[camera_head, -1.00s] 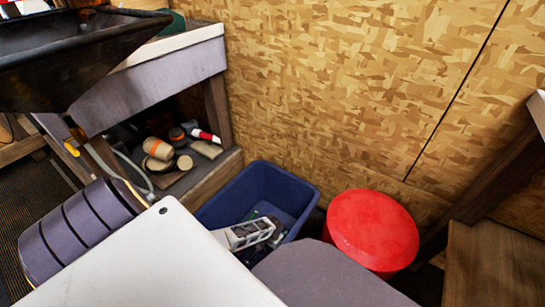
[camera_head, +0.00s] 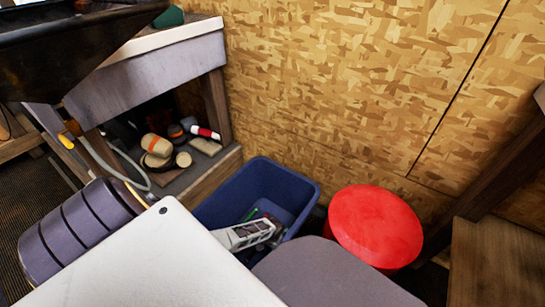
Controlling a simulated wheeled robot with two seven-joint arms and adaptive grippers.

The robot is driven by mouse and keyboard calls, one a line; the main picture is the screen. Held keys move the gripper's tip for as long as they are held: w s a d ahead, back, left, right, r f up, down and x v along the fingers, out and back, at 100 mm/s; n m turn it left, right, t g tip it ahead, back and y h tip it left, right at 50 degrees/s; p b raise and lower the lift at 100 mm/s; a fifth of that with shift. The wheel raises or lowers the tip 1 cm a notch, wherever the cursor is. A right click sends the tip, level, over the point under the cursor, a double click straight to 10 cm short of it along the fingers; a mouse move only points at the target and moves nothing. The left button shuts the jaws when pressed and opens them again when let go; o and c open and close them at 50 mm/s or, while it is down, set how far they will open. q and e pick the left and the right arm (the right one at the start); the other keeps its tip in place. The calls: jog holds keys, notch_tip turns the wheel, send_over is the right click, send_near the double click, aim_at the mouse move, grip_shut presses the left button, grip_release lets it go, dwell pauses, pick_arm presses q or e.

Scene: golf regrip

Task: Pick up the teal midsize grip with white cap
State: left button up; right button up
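A blue bin (camera_head: 290,178) stands on the floor against the wooden wall. My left gripper (camera_head: 265,228), pale grey with dark slots, reaches into the bin from the left, partly hidden behind my white body panel. Its fingers are too small and dark to tell whether they are open or shut. Small green and dark shapes show in the bin beside the gripper; I cannot tell whether one is the teal grip. No white cap can be made out there. My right gripper is not in view.
A round red stool or lid (camera_head: 375,227) stands right of the bin. A workbench (camera_head: 150,72) at the left has a low shelf with rollers and a red-and-white tube (camera_head: 204,132). A black tray-like object (camera_head: 65,45) overhangs at top left. A wooden frame stands at right.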

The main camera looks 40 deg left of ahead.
pick_arm(q)
jog(key=c, duration=0.7)
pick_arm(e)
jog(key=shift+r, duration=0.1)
pick_arm(q)
jog(key=shift+r, duration=0.1)
jog(key=shift+r+p, duration=1.3)
jog(key=shift+r, duration=0.3)
notch_tip(320, 180, up, 3)
jog(key=shift+r+p, duration=0.2)
jog(key=shift+p, duration=1)
jog(key=shift+r+p, duration=1)
jog(key=shift+r, duration=0.6)
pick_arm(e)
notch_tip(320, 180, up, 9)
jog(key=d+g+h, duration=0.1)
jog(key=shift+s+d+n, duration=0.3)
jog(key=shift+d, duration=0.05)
pick_arm(q)
jog(key=shift+r, duration=0.1)
